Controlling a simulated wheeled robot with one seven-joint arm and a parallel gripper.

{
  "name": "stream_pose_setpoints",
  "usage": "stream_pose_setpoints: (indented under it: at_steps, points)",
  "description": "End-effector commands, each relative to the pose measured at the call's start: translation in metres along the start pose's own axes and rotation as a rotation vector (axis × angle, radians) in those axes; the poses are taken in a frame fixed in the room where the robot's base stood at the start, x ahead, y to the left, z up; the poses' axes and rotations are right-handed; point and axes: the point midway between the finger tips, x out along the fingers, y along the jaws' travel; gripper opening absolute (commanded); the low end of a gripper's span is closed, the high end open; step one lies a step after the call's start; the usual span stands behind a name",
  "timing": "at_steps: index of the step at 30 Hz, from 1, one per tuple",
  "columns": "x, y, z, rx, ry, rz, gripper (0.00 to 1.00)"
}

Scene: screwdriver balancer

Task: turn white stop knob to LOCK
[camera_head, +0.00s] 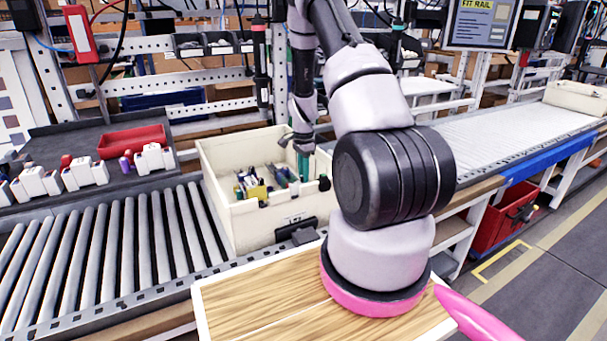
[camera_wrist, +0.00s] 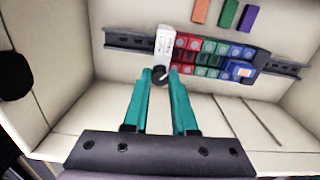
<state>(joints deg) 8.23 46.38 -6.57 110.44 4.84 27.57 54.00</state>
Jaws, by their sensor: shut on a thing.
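The white stop (camera_wrist: 164,43) sits on the dark rail at the left end of a row of coloured blocks, in the wrist view. Its dark round knob (camera_wrist: 160,75) is at the stop's near end, partly hidden by my fingertips. My gripper (camera_wrist: 161,78) has teal fingers, shut on this knob, one on each side. Any LOCK marking is too small to read. In the head view my gripper (camera_head: 302,165) reaches down into the cream bin (camera_head: 225,205); the stop and knob cannot be made out there.
The rail (camera_wrist: 125,41) carries red, green and blue blocks (camera_wrist: 210,57) close to the right of the stop. Orange, green and purple pieces (camera_wrist: 228,13) lie beyond it. The bin walls surround my gripper. A roller conveyor (camera_head: 110,240) and red tray (camera_head: 132,140) are to the left.

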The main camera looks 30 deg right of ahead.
Motion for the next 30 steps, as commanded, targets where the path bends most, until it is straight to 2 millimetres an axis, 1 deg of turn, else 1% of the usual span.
stream_pose_setpoints:
  at_steps: [8, 30]
  points:
    - [-0.0003, -0.0001, 0.0, -0.192, 0.0, -0.001, 0.0]
    - [-0.0005, -0.0002, -0.0006, -0.895, 0.001, -0.002, 0.0]
